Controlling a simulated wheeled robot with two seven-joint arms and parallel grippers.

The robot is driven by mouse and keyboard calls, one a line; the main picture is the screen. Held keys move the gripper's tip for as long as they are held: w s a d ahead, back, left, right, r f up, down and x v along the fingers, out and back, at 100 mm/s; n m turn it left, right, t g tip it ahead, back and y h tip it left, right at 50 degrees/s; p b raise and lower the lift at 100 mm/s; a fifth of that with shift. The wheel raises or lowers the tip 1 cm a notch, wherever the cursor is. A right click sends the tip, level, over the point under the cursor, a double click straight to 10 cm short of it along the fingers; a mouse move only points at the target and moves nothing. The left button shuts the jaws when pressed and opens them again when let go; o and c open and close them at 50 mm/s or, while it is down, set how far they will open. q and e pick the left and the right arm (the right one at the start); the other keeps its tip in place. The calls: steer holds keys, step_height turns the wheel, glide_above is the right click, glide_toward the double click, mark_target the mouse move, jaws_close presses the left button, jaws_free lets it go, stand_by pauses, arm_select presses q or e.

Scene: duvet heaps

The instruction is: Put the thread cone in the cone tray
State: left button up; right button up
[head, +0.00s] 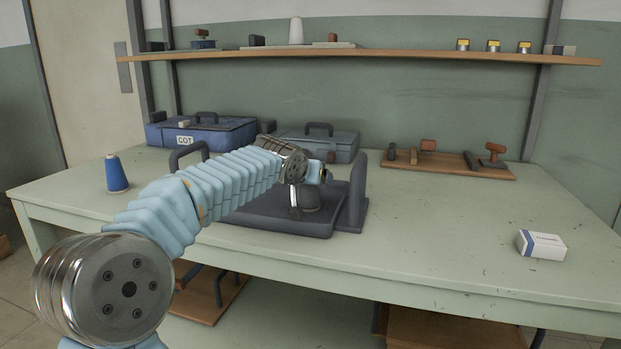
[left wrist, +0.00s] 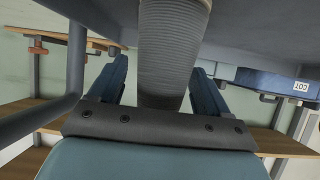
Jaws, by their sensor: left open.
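A grey ribbed thread cone (left wrist: 172,60) stands between the two fingers of my left gripper (left wrist: 162,82) in the left wrist view, with a gap on either side. In the head view its dark lower part (head: 313,201) shows in the dark grey tray (head: 270,222), which has upright handles at its ends. My left gripper (head: 308,188) is open around the cone, low over the tray's right half. My arm hides much of the tray, and the gripper hides the cone's top. My right gripper is not in view.
A blue cone (head: 117,174) stands on the table's left. Two cases, one blue (head: 225,134) and one grey (head: 340,148), lie behind the tray. A wooden board with stamps (head: 450,166) is back right, a white box (head: 541,245) front right. The right table is mostly clear.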

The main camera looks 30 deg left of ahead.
arm_select(q)
steer(key=shift+r, duration=0.2)
steer(key=v, duration=1.2)
steer(key=shift+b, duration=0.35)
steer(key=shift+f, duration=0.15)
